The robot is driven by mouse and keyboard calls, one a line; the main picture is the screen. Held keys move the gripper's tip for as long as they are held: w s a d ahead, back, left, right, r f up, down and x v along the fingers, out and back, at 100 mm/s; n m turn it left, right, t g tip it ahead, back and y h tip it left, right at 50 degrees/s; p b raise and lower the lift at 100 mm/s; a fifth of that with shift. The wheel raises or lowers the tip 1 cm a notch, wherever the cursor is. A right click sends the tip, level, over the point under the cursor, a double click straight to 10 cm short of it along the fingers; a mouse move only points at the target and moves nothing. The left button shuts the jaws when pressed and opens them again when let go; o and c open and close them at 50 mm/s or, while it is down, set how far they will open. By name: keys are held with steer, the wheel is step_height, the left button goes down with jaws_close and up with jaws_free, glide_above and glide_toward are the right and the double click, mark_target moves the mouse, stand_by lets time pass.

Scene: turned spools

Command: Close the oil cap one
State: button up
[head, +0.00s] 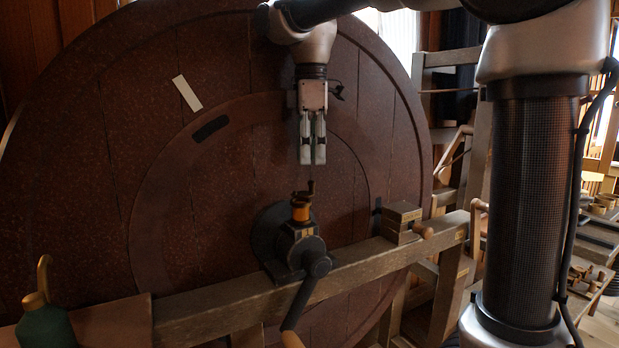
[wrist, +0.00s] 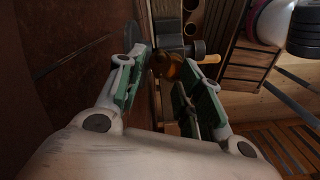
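The oil cup is a small amber body (head: 301,211) on top of the dark bearing housing, in the middle of the head view. A small dark cap piece (head: 303,194) shows at its top, with one part standing upright on the right. It is too small to tell its exact angle. In the wrist view the amber cup (wrist: 171,68) shows beyond the fingers, partly dark. My gripper (head: 313,162) points down above the cup, apart from it and slightly right. In the wrist view its green-padded fingers (wrist: 154,82) are apart with nothing between them.
A large brown wheel (head: 230,60) stands behind the cup. A wooden beam (head: 370,262) carries the housing (head: 275,238) and a wooden block (head: 401,218). A crank (head: 302,290) hangs in front.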

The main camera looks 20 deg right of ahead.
mark_target(312, 181)
step_height(312, 181, down, 6)
steer(key=shift+f, duration=0.1)
jaws_close()
stand_by(0.4)
